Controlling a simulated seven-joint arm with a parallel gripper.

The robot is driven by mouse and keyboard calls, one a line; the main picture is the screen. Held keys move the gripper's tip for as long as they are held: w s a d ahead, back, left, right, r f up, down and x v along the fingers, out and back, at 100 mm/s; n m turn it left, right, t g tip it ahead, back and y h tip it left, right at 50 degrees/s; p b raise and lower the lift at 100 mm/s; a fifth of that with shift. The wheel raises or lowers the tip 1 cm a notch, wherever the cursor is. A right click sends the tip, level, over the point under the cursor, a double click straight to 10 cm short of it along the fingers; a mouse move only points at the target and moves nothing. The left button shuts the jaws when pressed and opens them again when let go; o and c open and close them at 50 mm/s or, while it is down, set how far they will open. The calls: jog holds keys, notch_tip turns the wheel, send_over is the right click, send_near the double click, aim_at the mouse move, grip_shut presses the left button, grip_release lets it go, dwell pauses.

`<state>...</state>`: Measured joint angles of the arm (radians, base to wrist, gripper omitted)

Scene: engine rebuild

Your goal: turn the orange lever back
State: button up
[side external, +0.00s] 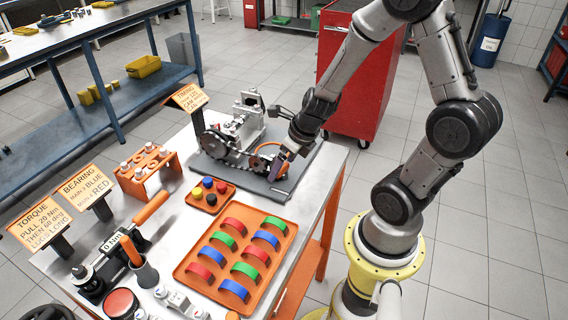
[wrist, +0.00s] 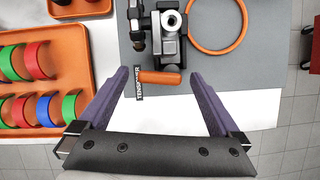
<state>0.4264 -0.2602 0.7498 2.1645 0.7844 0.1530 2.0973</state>
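The orange lever (wrist: 160,77) lies crosswise in the wrist view, just below a grey and black mechanism (wrist: 170,24) on the grey mat. A dark label reading "TENSIONER" (wrist: 139,84) is at its left end. My gripper (wrist: 159,73) is open, with one purple finger to each side of the lever and visible gaps between. Nothing is held. In the side view my gripper (side external: 281,164) is low over the right part of the engine mat; the lever cannot be made out there.
An orange ring (wrist: 216,24) lies right of the mechanism. The engine assembly (side external: 236,135) stands on the mat (side external: 215,167). An orange tray (side external: 207,288) of coloured bearing shells and a small tray (side external: 218,208) of coloured caps are nearby. A TIMING sign (side external: 188,97) stands behind.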

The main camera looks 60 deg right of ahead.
jog(key=c, duration=1.3)
jog(key=shift+s+n, duration=0.1)
jog(key=shift+n, duration=0.3)
jog(key=n, duration=0.1)
jog(key=n+y, duration=0.1)
jog(key=n, duration=0.1)
jog(key=n+y, duration=0.1)
jog(key=shift+s+d+n, duration=0.25)
jog(key=shift+s+n, duration=0.1)
jog(key=shift+n, duration=0.05)
jog(key=n, duration=0.2)
jog(key=n+g+y, duration=0.1)
jog(key=n, duration=0.1)
jog(key=d+n+y, duration=0.1)
jog(key=n, duration=0.1)
jog(key=shift+s+g, duration=0.3)
jog(key=shift+g, duration=0.1)
jog(key=n, duration=0.2)
jog(key=n+g, duration=0.1)
jog(key=n, duration=0.1)
jog(key=n+g+y, duration=0.1)
jog(key=shift+d+n, duration=0.35)
jog(key=shift+n, duration=0.05)
jog(key=n+g, duration=0.1)
jog(key=n, duration=0.1)
jog(key=n+g, duration=0.1)
jog(key=n, duration=0.2)
jog(key=shift+w+d+n, duration=0.1)
jog(key=shift+d+n, duration=0.2)
jog(key=shift+d, duration=0.1)
